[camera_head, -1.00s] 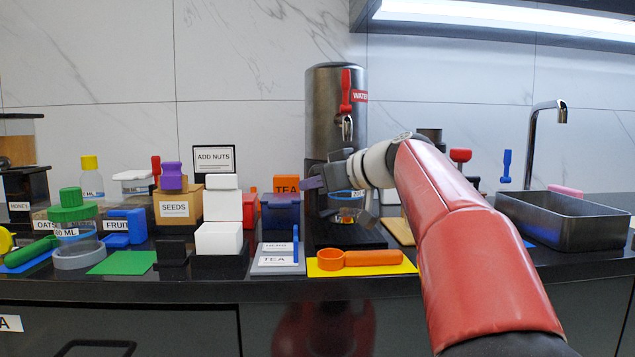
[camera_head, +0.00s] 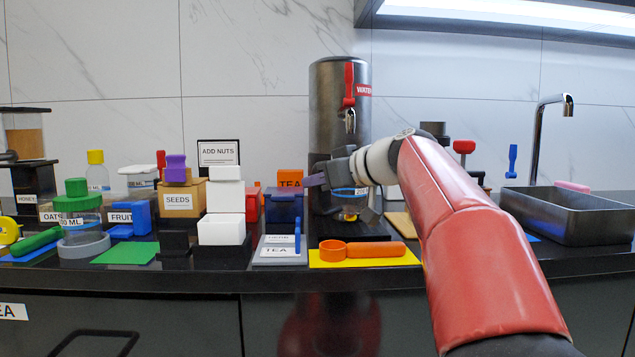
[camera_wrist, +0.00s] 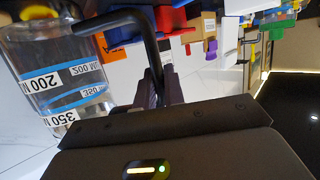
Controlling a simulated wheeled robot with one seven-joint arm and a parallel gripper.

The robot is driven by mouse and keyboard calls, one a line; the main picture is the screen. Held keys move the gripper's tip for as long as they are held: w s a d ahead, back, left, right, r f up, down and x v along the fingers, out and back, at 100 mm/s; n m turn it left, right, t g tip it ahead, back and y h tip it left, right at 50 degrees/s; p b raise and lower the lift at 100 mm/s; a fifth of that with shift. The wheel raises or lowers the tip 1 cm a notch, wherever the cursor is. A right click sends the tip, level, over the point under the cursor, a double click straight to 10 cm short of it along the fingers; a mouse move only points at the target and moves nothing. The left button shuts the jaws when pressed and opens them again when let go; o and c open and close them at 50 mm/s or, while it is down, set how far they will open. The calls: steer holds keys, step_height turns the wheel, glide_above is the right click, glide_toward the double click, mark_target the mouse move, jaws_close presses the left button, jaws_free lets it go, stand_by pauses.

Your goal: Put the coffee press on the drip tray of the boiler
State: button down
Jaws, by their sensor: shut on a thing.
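The coffee press (camera_wrist: 65,75) is a clear glass vessel with volume marks, a blue band and a black handle (camera_wrist: 152,45). It looks upside down in the wrist view. My gripper (camera_wrist: 160,88) is shut on the handle. In the head view the press (camera_head: 349,208) is partly hidden behind my gripper (camera_head: 330,178). It is in front of the tall grey boiler (camera_head: 328,105), below its tap and above the black drip tray (camera_head: 350,232). I cannot tell whether its base touches the tray.
An orange scoop (camera_head: 360,248) lies on a yellow mat (camera_head: 395,259) in front of the boiler. A blue box (camera_head: 284,205) and a grey tea holder (camera_head: 272,256) stand to the left. A metal sink (camera_head: 570,218) is at the right.

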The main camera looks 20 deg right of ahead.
mark_target(321, 196)
steer(key=shift+f+b, duration=0.6)
steer(key=shift+b, duration=0.1)
steer(key=c, duration=1.6)
jaws_free()
steer(key=shift+c, duration=0.2)
steer(key=shift+f+b, duration=1.05)
steer(key=shift+b, duration=0.1)
steer(key=shift+s+d, duration=0.1)
steer(key=shift+s, duration=0.05)
steer(key=shift+b+v, duration=0.75)
steer(key=shift+v, duration=2.15)
steer(key=o, duration=0.6)
steer(key=shift+c, duration=0.2)
